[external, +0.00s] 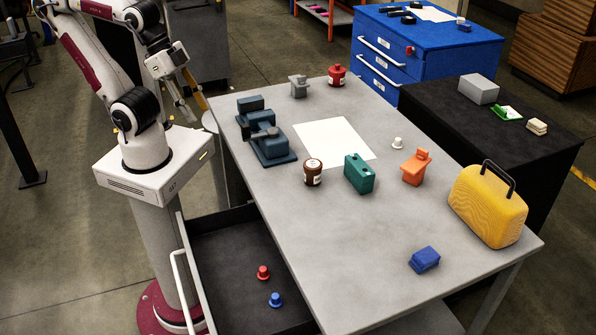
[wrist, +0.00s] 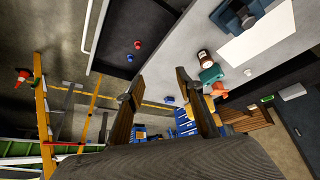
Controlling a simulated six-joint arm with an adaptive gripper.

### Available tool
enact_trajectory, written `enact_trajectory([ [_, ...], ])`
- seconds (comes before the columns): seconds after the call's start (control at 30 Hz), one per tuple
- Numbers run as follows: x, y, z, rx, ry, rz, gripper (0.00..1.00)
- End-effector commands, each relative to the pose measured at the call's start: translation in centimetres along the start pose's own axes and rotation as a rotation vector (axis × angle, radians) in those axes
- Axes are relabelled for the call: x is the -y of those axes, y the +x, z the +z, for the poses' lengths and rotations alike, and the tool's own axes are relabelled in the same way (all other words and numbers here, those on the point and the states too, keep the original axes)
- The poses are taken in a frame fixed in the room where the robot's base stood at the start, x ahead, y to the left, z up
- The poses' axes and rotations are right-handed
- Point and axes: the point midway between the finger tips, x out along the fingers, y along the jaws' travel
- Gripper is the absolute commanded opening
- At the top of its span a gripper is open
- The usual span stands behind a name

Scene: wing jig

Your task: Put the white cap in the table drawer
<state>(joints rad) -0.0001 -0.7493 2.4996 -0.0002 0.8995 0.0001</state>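The white cap (external: 397,143) stands on the grey table (external: 330,225), between the white sheet and an orange part. It shows small in the wrist view (wrist: 247,72). The table drawer (external: 225,235) is pulled open on the side of the table near my base. It holds a red cap (external: 263,272) and a blue cap (external: 275,299), and the rest of its visible floor is bare. My gripper (external: 191,108) is raised beside the table's far left end, well away from the white cap. In the wrist view its fingers (wrist: 155,88) are spread apart with nothing between them.
Around the cap are an orange part (external: 416,167), a green box (external: 359,174) and a brown jar (external: 313,172). A dark blue vise (external: 268,145) is near the table's left edge. A yellow case (external: 488,205) and blue block (external: 424,260) stand toward the right.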

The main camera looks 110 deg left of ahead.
Motion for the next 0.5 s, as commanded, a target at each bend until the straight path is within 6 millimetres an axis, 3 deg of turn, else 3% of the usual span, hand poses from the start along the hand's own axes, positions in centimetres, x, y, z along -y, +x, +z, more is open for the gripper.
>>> enact_trajectory([
  [0.27,0.1,0.5,-2.0,-0.014,-0.014,0.005,0.37],
  [0.5,0.4,1.8,-6.5,-0.051,-0.048,0.016,0.37],
])
